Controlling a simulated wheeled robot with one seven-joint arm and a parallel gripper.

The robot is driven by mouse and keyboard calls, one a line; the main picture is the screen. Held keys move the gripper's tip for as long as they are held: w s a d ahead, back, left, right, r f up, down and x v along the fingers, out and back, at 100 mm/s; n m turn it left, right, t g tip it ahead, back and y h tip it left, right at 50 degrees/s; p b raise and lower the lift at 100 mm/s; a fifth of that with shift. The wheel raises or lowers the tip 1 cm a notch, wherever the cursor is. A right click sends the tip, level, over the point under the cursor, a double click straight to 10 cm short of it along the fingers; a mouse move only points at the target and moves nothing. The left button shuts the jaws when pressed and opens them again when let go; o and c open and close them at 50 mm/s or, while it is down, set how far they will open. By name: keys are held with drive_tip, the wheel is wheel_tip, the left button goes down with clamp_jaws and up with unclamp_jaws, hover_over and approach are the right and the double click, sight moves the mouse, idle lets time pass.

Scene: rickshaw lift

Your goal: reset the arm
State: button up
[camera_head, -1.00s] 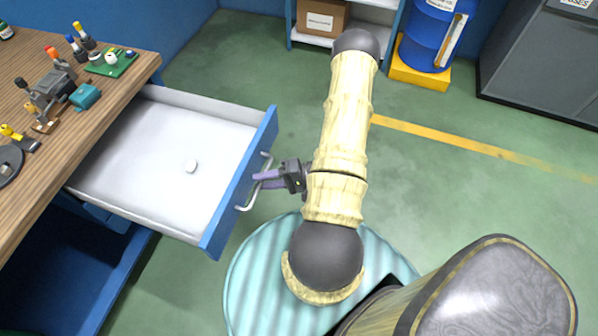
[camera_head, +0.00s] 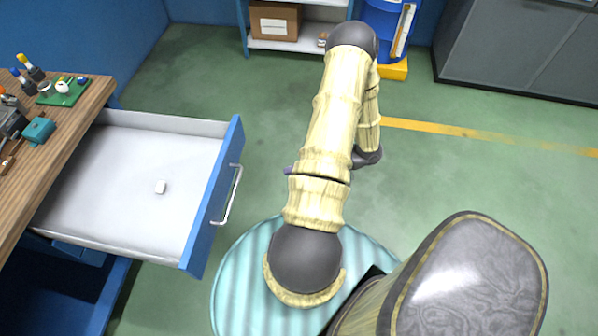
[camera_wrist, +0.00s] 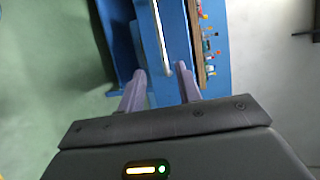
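My gripper (camera_wrist: 163,82) shows in the wrist view with its two purple fingers spread apart and nothing between them. Beyond the fingers are the blue drawer front and its handle (camera_wrist: 160,35), apart from the fingers. In the head view my arm hides most of the gripper; only a small purple tip (camera_head: 288,171) shows beside the arm, clear of the handle. The blue drawer (camera_head: 212,205) stands pulled out, with its metal handle (camera_head: 232,195) free. A small white object (camera_head: 161,187) lies inside the drawer.
A wooden workbench (camera_head: 62,140) with tools and a green board (camera_head: 63,92) stands at the left. A shelf with a cardboard box (camera_head: 275,21), a blue barrel (camera_head: 385,25) and grey cabinets (camera_head: 500,45) line the back. The green floor at the right is open.

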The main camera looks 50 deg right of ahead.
drive_tip(key=shift+s+d+r, duration=0.1)
drive_tip(key=shift+s+d, duration=0.05)
drive_tip(key=shift+d, duration=0.2)
drive_tip(key=shift+s, duration=0.2)
